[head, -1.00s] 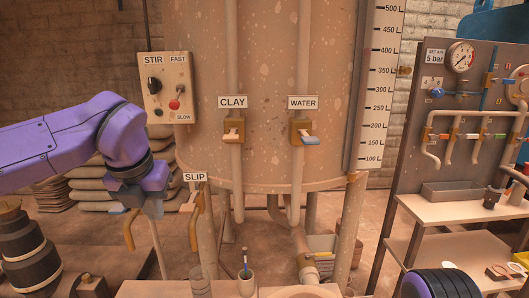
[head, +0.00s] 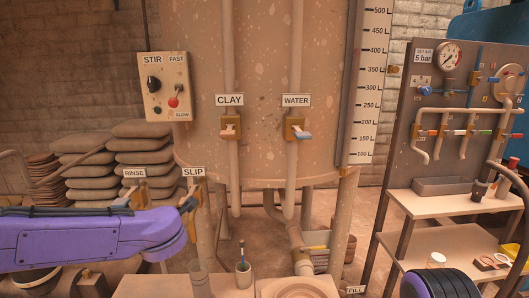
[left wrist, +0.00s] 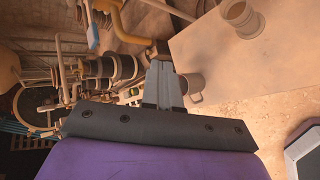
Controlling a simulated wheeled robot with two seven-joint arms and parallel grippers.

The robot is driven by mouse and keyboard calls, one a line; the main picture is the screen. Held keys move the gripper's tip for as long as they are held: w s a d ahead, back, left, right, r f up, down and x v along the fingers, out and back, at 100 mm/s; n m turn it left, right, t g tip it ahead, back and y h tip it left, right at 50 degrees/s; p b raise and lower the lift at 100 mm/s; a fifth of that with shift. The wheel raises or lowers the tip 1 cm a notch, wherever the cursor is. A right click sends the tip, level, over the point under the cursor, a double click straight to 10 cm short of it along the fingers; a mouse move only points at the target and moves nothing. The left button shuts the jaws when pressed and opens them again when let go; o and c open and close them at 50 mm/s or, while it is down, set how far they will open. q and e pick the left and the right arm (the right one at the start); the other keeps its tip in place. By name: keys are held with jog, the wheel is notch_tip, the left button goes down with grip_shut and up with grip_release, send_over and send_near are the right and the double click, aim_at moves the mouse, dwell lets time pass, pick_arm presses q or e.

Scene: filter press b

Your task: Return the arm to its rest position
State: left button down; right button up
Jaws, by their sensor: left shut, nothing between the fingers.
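My left arm (head: 95,238), purple, lies low across the left of the head view, in front of the SLIP (head: 193,172) and RINSE (head: 134,173) valves. Its gripper is out of the head view. In the left wrist view my left gripper (left wrist: 161,50) is shut and empty, its fingers together. They point over a pale surface (left wrist: 225,65), with a small mug (left wrist: 190,84) beside them. I cannot tell whether they touch it. My right gripper is not in view.
The tank (head: 262,140) stands in the middle, with CLAY (head: 230,127) and WATER (head: 296,128) valves. A stir box (head: 165,86) hangs at left, near stacked sacks (head: 140,160). A bench holds a brush cup (head: 243,273). A gauge panel (head: 465,110) stands at right.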

pick_arm(q)
jog(key=s+f+m+h, duration=0.1)
jog(key=s+f+m, duration=0.35)
jog(key=f, duration=0.45)
jog(key=s+f+m, duration=0.3)
jog(key=f+m, duration=0.2)
jog(key=f, duration=0.3)
jog(key=s+f+m+h, duration=0.1)
jog(key=s+f+m, duration=0.25)
jog(key=f, duration=0.55)
jog(key=s+a+f+m+g, duration=0.1)
jog(key=s+f, duration=0.3)
jog(key=s, duration=0.4)
jog(key=s+a+f+m+g, duration=0.2)
jog(key=s+f+m, duration=0.2)
jog(key=s, duration=0.4)
jog(key=s+a+f+m+g, duration=0.1)
jog(key=s+f+m+g, duration=0.1)
jog(key=s+f, duration=0.3)
jog(key=s+m, duration=0.1)
jog(key=s, duration=0.2)
jog(key=shift+s+a+f+g+h, duration=0.15)
jog(key=shift+s+f+g+h, duration=0.1)
jog(key=shift+s+g+h, duration=0.1)
jog(key=shift+w, duration=0.1)
